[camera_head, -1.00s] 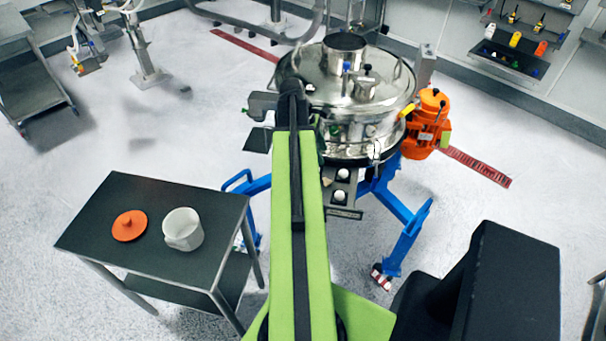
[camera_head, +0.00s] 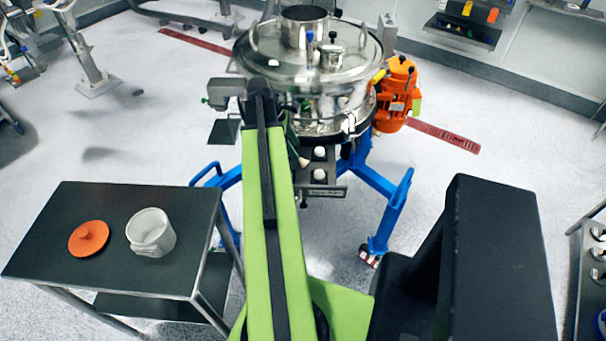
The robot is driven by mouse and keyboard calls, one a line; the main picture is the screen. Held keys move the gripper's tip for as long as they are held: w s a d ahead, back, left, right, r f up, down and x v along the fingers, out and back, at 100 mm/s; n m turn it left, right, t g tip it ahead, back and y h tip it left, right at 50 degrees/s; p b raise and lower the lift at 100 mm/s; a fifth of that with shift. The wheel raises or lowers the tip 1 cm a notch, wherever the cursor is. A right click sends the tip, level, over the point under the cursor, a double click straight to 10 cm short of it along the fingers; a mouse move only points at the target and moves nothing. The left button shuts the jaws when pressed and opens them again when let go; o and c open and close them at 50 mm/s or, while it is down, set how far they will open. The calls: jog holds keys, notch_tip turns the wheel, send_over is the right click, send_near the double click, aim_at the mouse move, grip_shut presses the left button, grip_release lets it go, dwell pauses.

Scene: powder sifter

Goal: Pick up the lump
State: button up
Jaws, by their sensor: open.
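Two small white rounded pieces show at the dark tray (camera_head: 325,191) under the steel sifter (camera_head: 308,75): an upper one (camera_head: 319,153) and a lower one (camera_head: 319,174). Which of them is the lump, I cannot tell for sure. My green arm reaches forward to the sifter's front. My gripper (camera_head: 302,161) is mostly hidden behind the arm; a slim dark part with a pale tip shows just left of the white pieces. It is open, and I see nothing held in it. Whether it touches a piece is unclear.
A dark side table (camera_head: 60,235) at left carries an orange lid (camera_head: 88,239) and a white jug (camera_head: 151,232). The sifter has blue legs (camera_head: 392,210) and an orange motor (camera_head: 396,95). Another rack (camera_head: 590,265) stands at the right edge. Pale floor lies open between.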

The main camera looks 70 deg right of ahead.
aim_at(303, 161)
jog(key=shift+b+x, duration=0.3)
jog(key=shift+x, duration=0.7)
jog(key=b+x, duration=0.4)
jog(key=x, duration=0.1)
jog(key=shift+w+d+f+b, duration=0.1)
jog(key=shift+d+f+b, duration=0.1)
jog(key=shift+d+b, duration=0.2)
jog(key=shift+r, duration=0.2)
grip_shut()
